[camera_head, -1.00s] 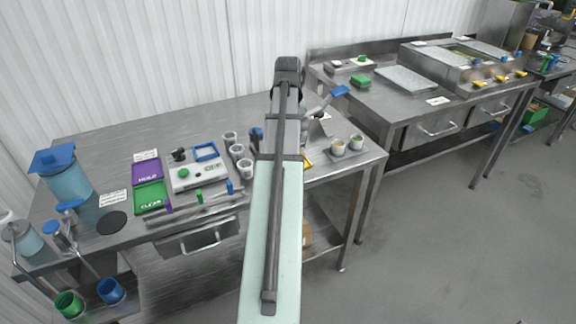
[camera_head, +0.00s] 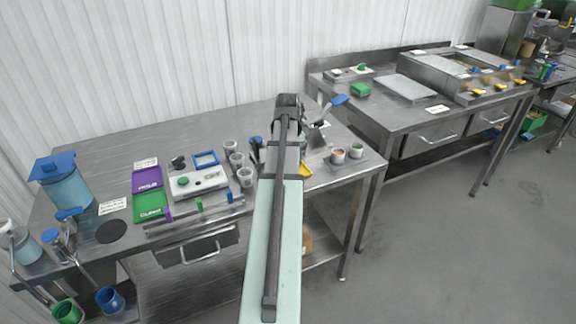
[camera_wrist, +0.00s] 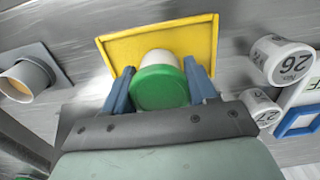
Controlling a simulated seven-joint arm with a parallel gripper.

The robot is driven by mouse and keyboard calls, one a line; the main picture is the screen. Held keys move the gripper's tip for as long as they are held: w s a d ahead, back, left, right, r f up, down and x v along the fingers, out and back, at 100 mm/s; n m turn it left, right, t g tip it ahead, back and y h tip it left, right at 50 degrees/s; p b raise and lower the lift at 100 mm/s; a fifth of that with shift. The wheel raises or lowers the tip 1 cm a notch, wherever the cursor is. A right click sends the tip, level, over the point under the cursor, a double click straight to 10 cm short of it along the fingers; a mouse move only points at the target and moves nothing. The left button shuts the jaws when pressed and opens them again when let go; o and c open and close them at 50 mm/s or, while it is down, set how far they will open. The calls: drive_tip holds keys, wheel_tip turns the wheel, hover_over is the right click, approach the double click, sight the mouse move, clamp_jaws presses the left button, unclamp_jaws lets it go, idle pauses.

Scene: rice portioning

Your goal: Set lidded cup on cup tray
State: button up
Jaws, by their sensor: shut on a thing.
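In the wrist view, my gripper (camera_wrist: 160,68) has its blue fingers closed on either side of a white cup with a green lid (camera_wrist: 159,88). The lid faces the camera and the white cup body shows beyond it. Past the cup is a yellow tray (camera_wrist: 117,46), which the cup overlaps in the picture. Whether the cup touches the tray cannot be told. In the head view, my arm hides the gripper and the held cup; only a yellow edge of the tray (camera_head: 306,169) shows beside it.
In the head view, two filled cups (camera_head: 346,153) stand on a grey plate right of my arm. Several white cups (camera_head: 238,160) stand in a row to the left; two, marked 26 (camera_wrist: 284,62) and 27 (camera_wrist: 262,108), show in the wrist view. The table's back left is clear.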

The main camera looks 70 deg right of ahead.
drive_tip(key=shift+f, duration=1.05)
drive_tip(key=shift+f, duration=0.15)
drive_tip(key=o, duration=1.1)
wheel_tip(320, 180, up, 12)
drive_tip(key=shift+r, duration=0.2)
